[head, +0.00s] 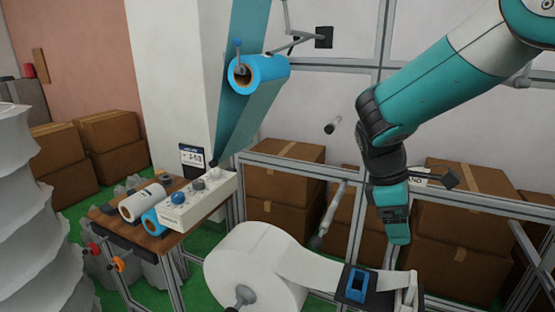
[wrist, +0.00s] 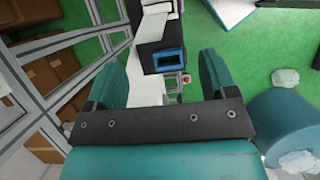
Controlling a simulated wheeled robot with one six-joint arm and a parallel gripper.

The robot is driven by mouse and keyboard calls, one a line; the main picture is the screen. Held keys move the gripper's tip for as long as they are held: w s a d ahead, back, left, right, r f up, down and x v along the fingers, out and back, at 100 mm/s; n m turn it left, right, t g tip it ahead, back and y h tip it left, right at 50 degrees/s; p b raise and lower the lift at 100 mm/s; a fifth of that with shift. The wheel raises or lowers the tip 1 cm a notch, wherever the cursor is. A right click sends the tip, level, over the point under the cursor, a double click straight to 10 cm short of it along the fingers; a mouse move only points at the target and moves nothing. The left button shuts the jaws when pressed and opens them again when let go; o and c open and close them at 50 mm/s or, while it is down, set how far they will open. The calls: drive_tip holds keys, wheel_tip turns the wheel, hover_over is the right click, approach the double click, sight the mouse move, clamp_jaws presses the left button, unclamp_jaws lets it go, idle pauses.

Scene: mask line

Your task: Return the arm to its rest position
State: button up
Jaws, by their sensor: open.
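My arm reaches in from the upper right of the head view, with my gripper (head: 392,222) hanging down over the right part of the mask line. In the wrist view my gripper (wrist: 170,85) shows two teal fingers set wide apart with nothing between them. Beyond the fingers is a black block with a blue frame (wrist: 168,60). The same blue-framed block (head: 357,284) stands below and left of my gripper in the head view, with white web running to it. My gripper looks apart from it.
A large white roll (head: 255,268) stands at the bottom centre. A blue roll (head: 258,71) hangs on the frame above. A wooden table (head: 152,238) at left holds rolls and a white control box (head: 198,200). Cardboard boxes (head: 460,250) and metal rails stand behind my gripper.

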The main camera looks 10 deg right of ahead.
drive_tip(key=s+a+r+m+t+y, duration=0.1)
drive_tip(key=s+a+r+m+y, duration=0.1)
drive_tip(key=s+a, duration=0.6)
drive_tip(key=s+a+r+m+t+y, duration=0.1)
drive_tip(key=s+a+r+m+y, duration=0.1)
drive_tip(key=s+a+r+y, duration=0.2)
drive_tip(key=s+a+y, duration=0.1)
drive_tip(key=s+a, duration=0.2)
drive_tip(key=s, duration=0.4)
drive_tip(key=shift+a+y, duration=0.4)
drive_tip(key=shift+r, duration=0.1)
